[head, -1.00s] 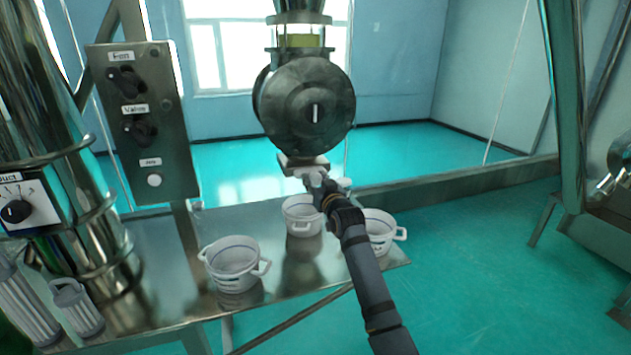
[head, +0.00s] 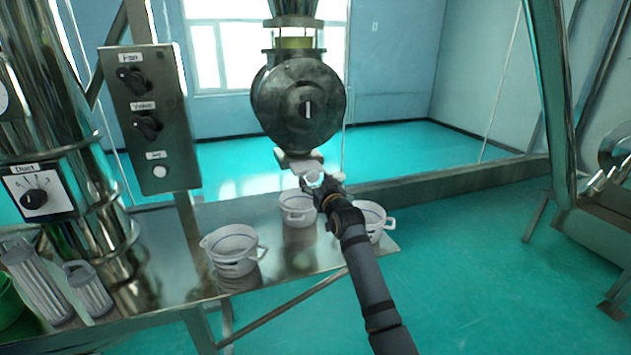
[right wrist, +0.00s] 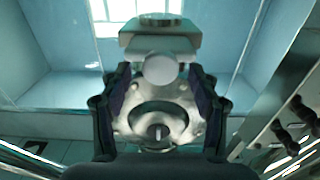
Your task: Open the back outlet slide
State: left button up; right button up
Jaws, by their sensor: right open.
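The sieve's round metal drum (head: 300,105) hangs in the middle of the head view, with a small pale outlet block (head: 297,160) under it. My right gripper (head: 314,180) is just below and right of this block. In the right wrist view, which looks turned over, the outlet block (right wrist: 160,42) carries a round pale knob (right wrist: 159,70). The open fingers of the right gripper (right wrist: 160,78) stand on either side of the knob, and contact is not visible. The drum also shows behind the fingers (right wrist: 158,122). My left gripper is out of view.
A control panel (head: 150,120) and a dial box (head: 38,193) are at left.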

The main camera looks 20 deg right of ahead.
jog(key=shift+f, duration=0.1)
jog(key=shift+s, duration=0.25)
jog(key=s, duration=1.1)
jog(key=shift+s+d, duration=0.2)
jog(key=shift+s, duration=0.1)
